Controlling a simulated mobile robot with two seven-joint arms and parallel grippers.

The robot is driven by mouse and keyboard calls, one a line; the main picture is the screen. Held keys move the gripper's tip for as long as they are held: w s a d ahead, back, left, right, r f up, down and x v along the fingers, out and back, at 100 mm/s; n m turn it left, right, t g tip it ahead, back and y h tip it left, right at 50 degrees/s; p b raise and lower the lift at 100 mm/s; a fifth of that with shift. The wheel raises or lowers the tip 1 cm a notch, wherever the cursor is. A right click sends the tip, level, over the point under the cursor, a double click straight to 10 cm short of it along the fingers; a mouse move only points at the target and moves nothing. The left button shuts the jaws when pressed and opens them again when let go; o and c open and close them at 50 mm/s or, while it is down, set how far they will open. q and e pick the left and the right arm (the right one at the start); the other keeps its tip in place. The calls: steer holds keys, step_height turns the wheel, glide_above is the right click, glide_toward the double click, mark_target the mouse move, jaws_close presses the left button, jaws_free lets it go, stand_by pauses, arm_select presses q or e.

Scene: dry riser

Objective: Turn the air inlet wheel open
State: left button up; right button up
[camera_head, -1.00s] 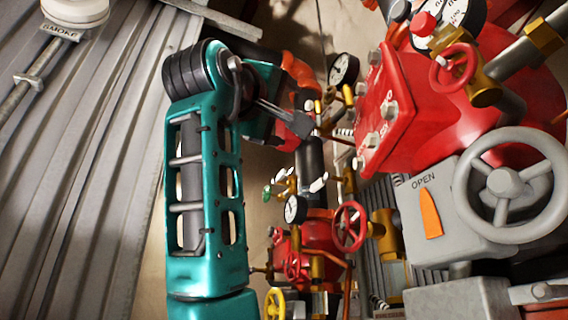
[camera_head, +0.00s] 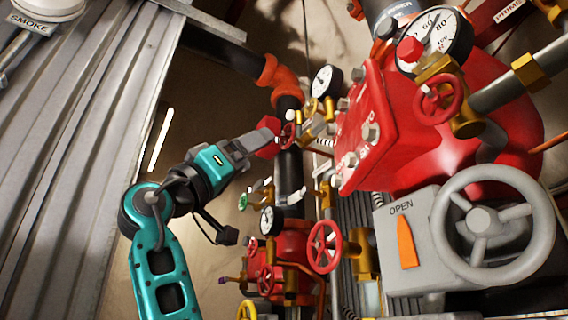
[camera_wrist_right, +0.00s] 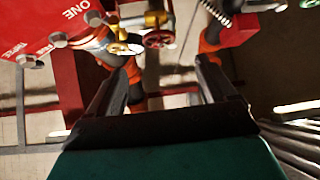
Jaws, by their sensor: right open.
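No label in view reads air inlet. A small red handwheel (camera_head: 289,135) on a brass valve sits just ahead of my right gripper (camera_head: 262,140) in the head view. In the right wrist view a dark red wheel (camera_wrist_right: 160,38) lies beyond and roughly between the open fingers (camera_wrist_right: 168,72). The fingers look empty, and a gap shows between them and the wheel. The wheel's stem is mostly hidden. My left gripper is not in view.
A red valve body (camera_head: 365,130) with bolts and a gauge (camera_head: 437,40) stand at the right. A grey wheel (camera_head: 488,225) sits beside an OPEN plate. Another red wheel (camera_head: 325,246) is lower. A corrugated wall (camera_head: 70,170) fills the left.

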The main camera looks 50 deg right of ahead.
mark_target(284, 135)
steer(key=p+x, duration=0.2)
steer(key=x, duration=0.9)
steer(key=shift+f, duration=0.1)
steer(key=shift+c, duration=0.5)
steer(key=c, duration=0.9)
